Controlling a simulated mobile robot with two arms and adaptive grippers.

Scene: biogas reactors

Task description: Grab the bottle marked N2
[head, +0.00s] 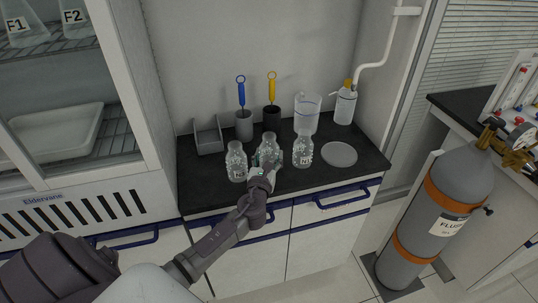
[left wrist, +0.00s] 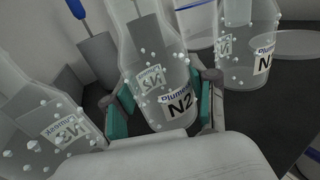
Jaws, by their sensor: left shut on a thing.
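Three clear glass bottles stand in a row on the black counter (head: 210,186). The middle bottle (head: 266,146) is between the fingers of my left gripper (head: 267,168). In the left wrist view this bottle (left wrist: 150,60) shows a white label reading N2, and my left gripper (left wrist: 164,108) is shut on its lower body with teal pads at both sides. The left bottle (head: 236,163) and the right bottle (head: 303,152) stand apart on either side. My right gripper is in neither view.
Behind the bottles are a grey holder (head: 243,127) with a blue-handled brush, a black holder (head: 271,118) with a yellow-handled one, and a clear inverted container (head: 307,112). A round grey dish (head: 339,154) lies at right. A gas cylinder (head: 437,215) stands beyond the counter.

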